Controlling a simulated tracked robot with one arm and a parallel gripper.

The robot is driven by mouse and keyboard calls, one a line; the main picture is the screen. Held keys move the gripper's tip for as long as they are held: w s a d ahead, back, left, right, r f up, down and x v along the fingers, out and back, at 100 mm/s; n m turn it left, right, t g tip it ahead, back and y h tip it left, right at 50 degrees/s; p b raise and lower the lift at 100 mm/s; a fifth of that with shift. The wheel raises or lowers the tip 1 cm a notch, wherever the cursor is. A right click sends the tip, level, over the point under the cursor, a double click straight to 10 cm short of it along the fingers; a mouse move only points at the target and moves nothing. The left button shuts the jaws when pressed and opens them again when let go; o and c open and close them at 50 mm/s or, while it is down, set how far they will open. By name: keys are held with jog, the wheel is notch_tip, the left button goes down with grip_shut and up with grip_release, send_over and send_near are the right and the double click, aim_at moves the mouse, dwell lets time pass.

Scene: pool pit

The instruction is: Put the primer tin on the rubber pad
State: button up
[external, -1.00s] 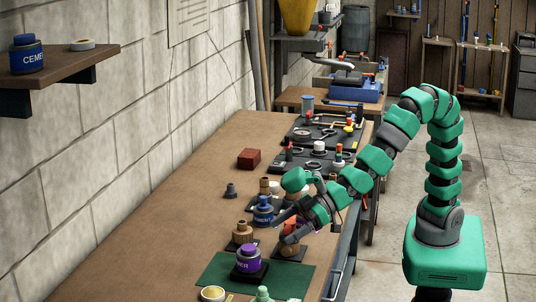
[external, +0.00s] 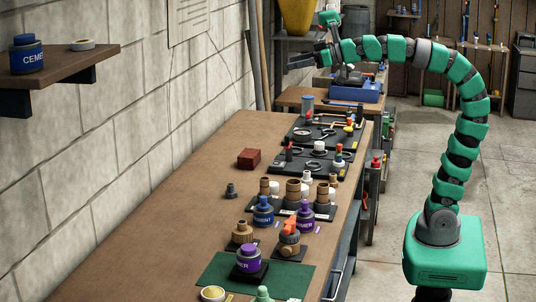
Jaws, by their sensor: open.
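A purple tin (external: 248,260), its label partly readable as "...MER", stands upright on a dark square pad (external: 263,273) on the green mat. A second purple tin (external: 305,217) stands farther back, right of the blue cement tin (external: 263,211). My gripper (external: 302,62) is open and empty, raised high toward the back and well clear of both purple tins.
Tan fittings (external: 242,234) and an orange-topped item (external: 290,238) stand close behind the purple tin. The green mat (external: 212,272) has bare room at its left. A red brick (external: 248,158) lies farther back. The bench's left side is largely clear.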

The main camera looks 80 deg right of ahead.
jog(key=s+d+r+m+h, duration=0.1)
jog(key=s+d+r+h, duration=0.1)
jog(key=s+d+r, duration=0.2)
jog(key=d+r, duration=0.1)
jog(key=d, duration=0.2)
jog(key=shift+s+d+r+m+t, duration=0.25)
jog(key=shift+s+m+t, duration=0.05)
jog(key=shift+s, duration=0.05)
